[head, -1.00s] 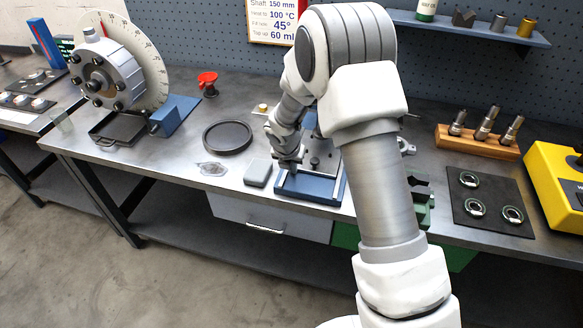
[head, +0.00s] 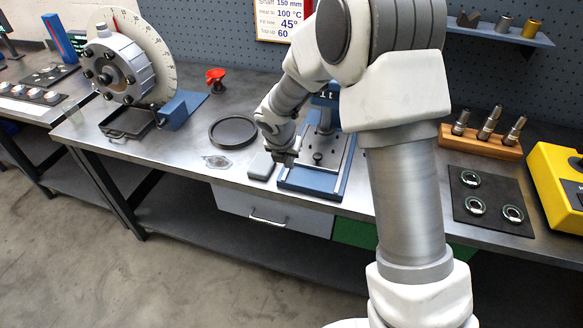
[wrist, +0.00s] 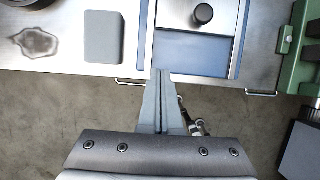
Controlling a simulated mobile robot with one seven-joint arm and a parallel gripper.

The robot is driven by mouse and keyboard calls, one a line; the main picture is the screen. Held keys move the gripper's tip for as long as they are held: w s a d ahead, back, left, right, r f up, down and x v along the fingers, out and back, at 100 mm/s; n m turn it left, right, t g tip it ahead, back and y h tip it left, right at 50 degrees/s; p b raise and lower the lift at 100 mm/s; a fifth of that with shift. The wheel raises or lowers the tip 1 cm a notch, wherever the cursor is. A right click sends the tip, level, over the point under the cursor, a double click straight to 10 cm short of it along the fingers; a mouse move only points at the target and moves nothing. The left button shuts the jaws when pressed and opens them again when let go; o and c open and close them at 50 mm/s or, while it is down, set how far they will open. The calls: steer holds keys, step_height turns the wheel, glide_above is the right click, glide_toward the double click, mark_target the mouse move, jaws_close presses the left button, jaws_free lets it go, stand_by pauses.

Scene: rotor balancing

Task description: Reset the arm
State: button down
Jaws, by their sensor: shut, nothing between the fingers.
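My gripper (wrist: 160,76) points down in the wrist view with its two fingers together and nothing between them. In that view its tips lie near the front edge of the bench, between a grey block (wrist: 104,38) and a blue-framed fixture (wrist: 222,69) with a black knob. In the head view my gripper (head: 285,160) is small and partly hidden, above the area of the grey block (head: 261,166) and the blue-framed fixture (head: 309,181). My large upper arm covers the right centre of the head view.
A rotor housing with a dial (head: 120,66) stands at the left. A wooden tool rack (head: 480,145), a dark mat with rings (head: 466,215) and a yellow case (head: 560,185) are right.

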steer(key=s+d+r+m, duration=0.5)
steer(key=s+r+m, duration=0.15)
steer(key=r, duration=0.25)
steer(key=s+d+r+m, duration=0.4)
steer(key=s+r+m, duration=0.2)
steer(key=r+m, duration=0.3)
steer(key=s+d+r+m, duration=0.1)
steer(key=s+r+m, duration=0.1)
steer(key=s+m, duration=0.6)
steer(key=s+d+r+m+t+y, duration=0.1)
steer(key=s+r+m, duration=0.2)
steer(key=s+m, duration=0.5)
steer(key=shift+s+d+r+y, duration=0.2)
steer(key=shift+s+d+y, duration=0.15)
steer(key=shift+s, duration=0.15)
steer(key=shift+m, duration=0.25)
